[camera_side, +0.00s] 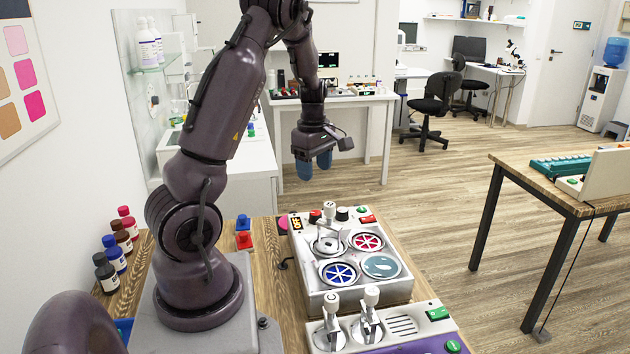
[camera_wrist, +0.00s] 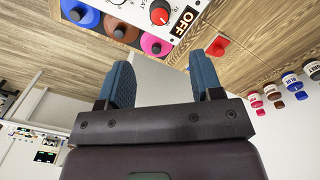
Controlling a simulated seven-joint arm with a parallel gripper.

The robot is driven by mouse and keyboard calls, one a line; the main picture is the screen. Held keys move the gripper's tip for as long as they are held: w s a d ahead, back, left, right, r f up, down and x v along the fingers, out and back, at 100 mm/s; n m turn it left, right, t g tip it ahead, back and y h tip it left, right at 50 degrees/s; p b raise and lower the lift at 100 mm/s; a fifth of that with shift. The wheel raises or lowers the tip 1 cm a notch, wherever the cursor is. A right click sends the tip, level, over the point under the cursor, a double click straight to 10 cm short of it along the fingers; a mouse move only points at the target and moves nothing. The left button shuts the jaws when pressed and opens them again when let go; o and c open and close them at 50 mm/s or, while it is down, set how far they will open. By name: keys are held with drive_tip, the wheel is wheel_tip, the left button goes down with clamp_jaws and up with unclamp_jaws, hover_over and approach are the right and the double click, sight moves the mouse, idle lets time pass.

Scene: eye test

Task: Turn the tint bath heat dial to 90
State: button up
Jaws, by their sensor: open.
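The tint bath (camera_side: 312,270) is a white box with four round wells on the wooden bench. A red dial (camera_side: 315,216) sits at its back edge, beside a black dial (camera_side: 342,214). In the wrist view the red dial (camera_wrist: 159,13) stands near partly cut lettering and a black display (camera_wrist: 185,20) reading OFF; the setting it points to is too small to read. My gripper (camera_side: 314,165) is above and behind the bath in the side view, apart from the dial. Its blue fingers (camera_wrist: 163,80) are spread in the wrist view, with nothing between them.
A red block (camera_side: 244,241) and a blue block (camera_side: 243,222) stand left of the bath. Several bottles (camera_side: 114,254) line the bench's left side. Lever fixtures (camera_side: 369,320) stand in front of the bath. The air around my gripper looks clear.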

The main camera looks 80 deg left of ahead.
sight(316, 213)
drive_tip(key=shift+r, duration=0.15)
drive_tip(key=f+m, duration=0.3)
drive_tip(key=f, duration=0.1)
drive_tip(key=f+m, duration=0.3)
drive_tip(key=f, duration=0.1)
drive_tip(key=f+m, duration=0.3)
drive_tip(key=f, duration=0.1)
drive_tip(key=shift+w+a+f+g, duration=0.2)
drive_tip(key=shift+w+f+g, duration=0.05)
drive_tip(key=shift+f+g, duration=0.15)
idle(0.3)
drive_tip(key=c, duration=0.9)
